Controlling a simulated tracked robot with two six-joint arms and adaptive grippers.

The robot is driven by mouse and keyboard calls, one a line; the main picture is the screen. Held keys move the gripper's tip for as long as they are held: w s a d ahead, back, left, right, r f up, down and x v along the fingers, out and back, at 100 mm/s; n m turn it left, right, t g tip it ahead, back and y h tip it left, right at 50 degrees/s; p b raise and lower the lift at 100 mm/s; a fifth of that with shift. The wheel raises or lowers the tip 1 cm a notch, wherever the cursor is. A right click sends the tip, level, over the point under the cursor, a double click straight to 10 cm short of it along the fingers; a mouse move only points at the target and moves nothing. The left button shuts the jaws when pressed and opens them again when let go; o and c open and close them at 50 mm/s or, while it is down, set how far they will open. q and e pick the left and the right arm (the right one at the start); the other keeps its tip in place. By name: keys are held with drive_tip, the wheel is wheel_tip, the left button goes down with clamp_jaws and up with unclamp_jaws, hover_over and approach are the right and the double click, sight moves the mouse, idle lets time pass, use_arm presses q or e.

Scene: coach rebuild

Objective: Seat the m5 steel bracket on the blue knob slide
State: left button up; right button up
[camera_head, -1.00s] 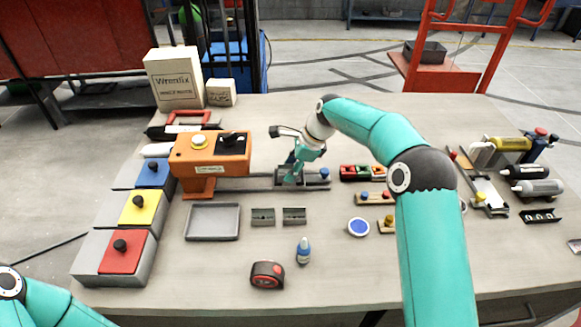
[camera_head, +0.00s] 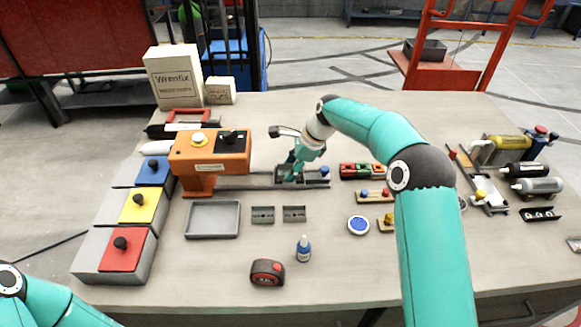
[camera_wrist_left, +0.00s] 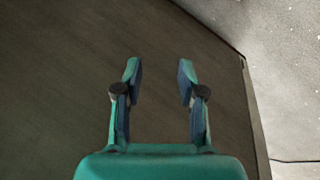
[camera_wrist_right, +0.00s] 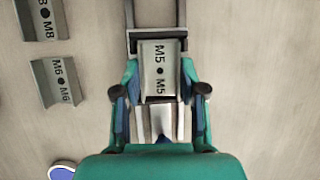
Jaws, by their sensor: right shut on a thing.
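The grey m5 steel bracket (camera_wrist_right: 160,68), marked M5, is between the fingers of my right gripper (camera_wrist_right: 159,82) in the right wrist view. My right gripper (camera_head: 288,178) is shut on it, over the slide just left of the blue knob (camera_head: 324,172) in the head view. The pale slide carriage (camera_wrist_right: 160,118) shows beneath and below the bracket in the right wrist view. The contact between bracket and slide is hidden, so I cannot tell whether it is fully down. My left gripper (camera_wrist_left: 160,80) is open and empty in the left wrist view.
Rails (camera_head: 232,187) run from the orange press (camera_head: 212,155) to the slide. Two more brackets, M6 (camera_wrist_right: 55,80) and M8 (camera_wrist_right: 42,18), lie in front of it. A grey tray (camera_head: 212,221), glue bottle (camera_head: 304,250) and tape measure (camera_head: 267,273) are nearer.

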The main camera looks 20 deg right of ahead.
drive_tip(key=shift+f, duration=0.25)
idle(1.2)
drive_tip(key=o, duration=1.3)
drive_tip(key=shift+c, duration=0.2)
drive_tip(key=shift+o, duration=0.2)
drive_tip(key=o, duration=0.4)
drive_tip(key=shift+c, duration=0.2)
drive_tip(key=shift+r+p, duration=0.1)
drive_tip(key=shift+p, duration=0.25)
wheel_tip(320, 180, up, 4)
drive_tip(key=p, duration=0.3)
drive_tip(key=shift+p, duration=0.3)
drive_tip(key=shift+r, duration=0.9)
